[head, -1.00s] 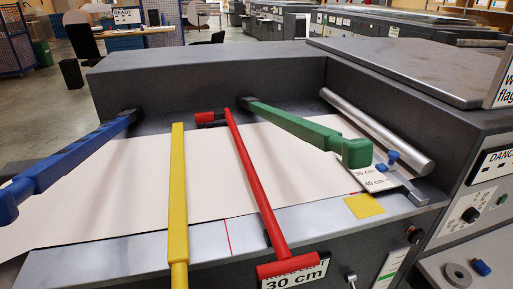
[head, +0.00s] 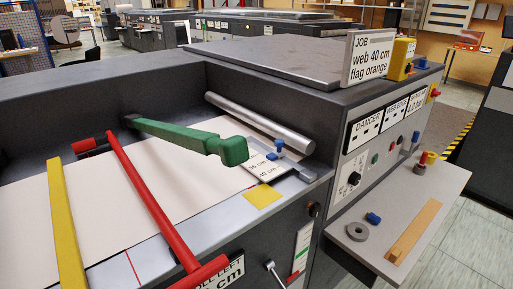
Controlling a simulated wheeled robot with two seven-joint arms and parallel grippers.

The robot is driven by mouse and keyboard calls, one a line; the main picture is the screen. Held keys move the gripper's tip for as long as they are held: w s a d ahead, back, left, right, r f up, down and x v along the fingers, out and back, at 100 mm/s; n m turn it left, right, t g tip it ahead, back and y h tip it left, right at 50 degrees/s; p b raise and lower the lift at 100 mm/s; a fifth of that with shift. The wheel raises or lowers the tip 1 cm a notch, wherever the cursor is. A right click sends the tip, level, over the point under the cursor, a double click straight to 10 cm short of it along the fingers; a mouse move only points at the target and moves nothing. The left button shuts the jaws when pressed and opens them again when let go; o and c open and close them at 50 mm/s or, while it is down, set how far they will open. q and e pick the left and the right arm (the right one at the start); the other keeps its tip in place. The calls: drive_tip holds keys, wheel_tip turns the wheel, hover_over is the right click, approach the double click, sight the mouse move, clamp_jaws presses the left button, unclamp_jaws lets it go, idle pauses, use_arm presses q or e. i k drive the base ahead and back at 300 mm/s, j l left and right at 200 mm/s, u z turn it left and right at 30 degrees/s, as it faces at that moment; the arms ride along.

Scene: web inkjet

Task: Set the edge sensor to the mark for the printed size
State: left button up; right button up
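The edge sensor (head: 277,150), a small metal piece with blue knobs, sits at the right edge of the web, near the end of the silver roller. Beside it a white scale plate (head: 259,168) shows "35 cm" and "40 cm". I cannot tell exactly which mark the sensor lines up with. The job card (head: 369,59) on the machine top reads "web 40 cm, flag orange". The pale paper web (head: 190,180) lies under the coloured bars. Neither of my grippers is in view.
A green bar (head: 185,136) ends close to the sensor. Red (head: 150,200) and yellow (head: 66,225) bars cross the web. A yellow square (head: 262,196) lies near the scale. A grey side shelf (head: 400,215) holds a ring, a blue piece and a wooden strip.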

sight(278, 152)
drive_tip(key=l+z, duration=0.1)
drive_tip(key=l, duration=0.5)
drive_tip(key=i+l+z, duration=0.15)
drive_tip(key=l, duration=0.4)
drive_tip(key=u, duration=1.5)
